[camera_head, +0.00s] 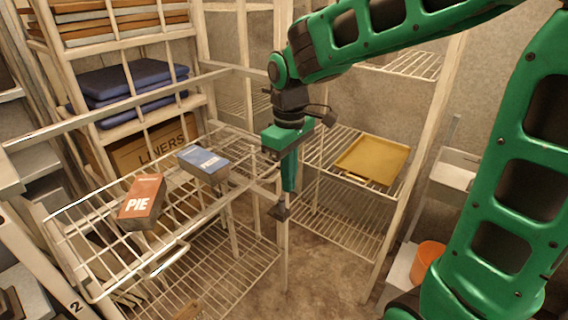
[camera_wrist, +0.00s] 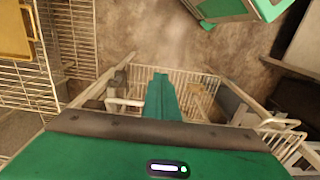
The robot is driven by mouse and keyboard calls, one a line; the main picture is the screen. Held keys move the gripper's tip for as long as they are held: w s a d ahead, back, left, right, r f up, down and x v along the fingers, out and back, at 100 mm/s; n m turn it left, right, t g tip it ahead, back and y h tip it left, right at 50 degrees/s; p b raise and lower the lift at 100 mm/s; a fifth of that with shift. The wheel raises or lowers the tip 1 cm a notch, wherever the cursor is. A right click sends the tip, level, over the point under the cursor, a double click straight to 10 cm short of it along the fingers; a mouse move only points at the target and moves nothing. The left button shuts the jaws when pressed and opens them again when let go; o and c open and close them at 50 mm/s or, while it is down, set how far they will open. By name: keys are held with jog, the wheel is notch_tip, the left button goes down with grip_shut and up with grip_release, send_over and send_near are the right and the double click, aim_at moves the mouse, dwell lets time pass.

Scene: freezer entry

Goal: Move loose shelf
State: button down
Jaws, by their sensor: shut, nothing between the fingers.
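A wire shelf (camera_head: 75,215) at the left of the head view carries an orange-brown box marked PIE (camera_head: 142,203) and a blue-grey box (camera_head: 203,162). It appears to sit at a slant and has a wire handle at its front edge. I cannot tell for sure that it is the loose one. My gripper (camera_head: 284,207) points down to the right of this shelf, apart from it, and is shut and empty. In the wrist view my closed fingers (camera_wrist: 162,90) point toward a wire rack (camera_wrist: 200,90) below.
A yellow tray (camera_head: 372,158) lies on a wire shelf in the right rack. Below the first shelf is a lower wire shelf (camera_head: 215,285). Blue folded items (camera_head: 130,83) and a LINERS carton (camera_head: 155,145) fill the left rack. An orange bucket (camera_head: 428,255) stands right. Brown floor (camera_head: 320,270) shows between.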

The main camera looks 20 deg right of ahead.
jog(key=shift+w+a+f, duration=0.55)
jog(key=shift+w+f, duration=0.05)
jog(key=shift+w, duration=0.25)
jog(key=shift+w+a+f, duration=0.55)
jog(key=shift+w, duration=0.25)
jog(key=shift+d, duration=0.1)
